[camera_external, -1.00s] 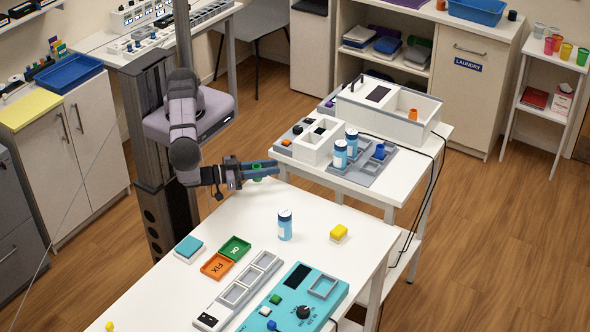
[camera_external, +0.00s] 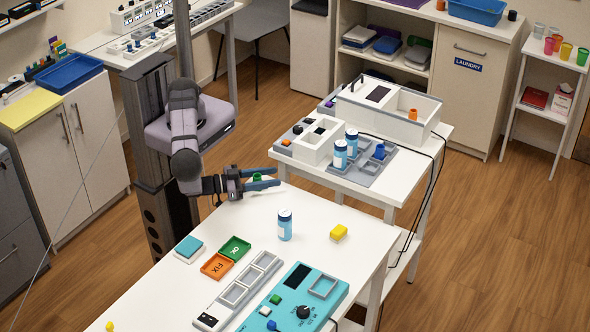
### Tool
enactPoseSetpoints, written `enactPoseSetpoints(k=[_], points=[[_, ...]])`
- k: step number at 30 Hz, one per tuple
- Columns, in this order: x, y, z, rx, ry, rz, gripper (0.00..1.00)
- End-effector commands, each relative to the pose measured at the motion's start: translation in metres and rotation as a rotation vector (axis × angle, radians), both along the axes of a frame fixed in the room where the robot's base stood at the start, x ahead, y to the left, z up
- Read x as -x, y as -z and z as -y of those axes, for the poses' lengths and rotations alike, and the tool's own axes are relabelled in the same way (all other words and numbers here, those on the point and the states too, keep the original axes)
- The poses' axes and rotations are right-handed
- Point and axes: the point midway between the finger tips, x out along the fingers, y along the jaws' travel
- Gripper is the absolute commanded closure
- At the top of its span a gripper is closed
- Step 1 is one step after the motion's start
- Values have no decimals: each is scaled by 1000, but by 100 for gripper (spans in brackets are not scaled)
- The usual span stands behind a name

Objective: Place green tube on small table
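The green tube (camera_external: 257,190) is upright at the far end of the long white front table (camera_external: 330,205), and it looks to be standing on the tabletop. My gripper (camera_external: 268,179) is level above that end of the table, pointing right. Its two dark fingers are apart, with the tube between them, and they partly hide it. The fingers look open, and I cannot tell if either touches the tube. A smaller white table (camera_external: 437,140) stands beyond to the right.
A green tray (camera_external: 235,248), an orange tray (camera_external: 217,266) and a teal device (camera_external: 330,297) are nearer. Bottles and a white box (camera_external: 395,125) occupy the smaller table.

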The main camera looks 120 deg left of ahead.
Motion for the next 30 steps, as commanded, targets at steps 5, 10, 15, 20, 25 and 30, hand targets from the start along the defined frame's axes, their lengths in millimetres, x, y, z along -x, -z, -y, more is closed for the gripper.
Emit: enactPoseSetpoints(k=[5, 10, 15, 20, 25, 30], points=[[0, 0, 0, 0, 0, 0, 58], [0, 1, 1, 0, 1, 0, 58], [3, 1, 5, -2, 4, -1, 58], [9, 1, 12, -2, 7, -1, 58], [18, 2, 20, 1, 7, 1, 58], [28, 2, 27, 1, 7, 1, 58]])
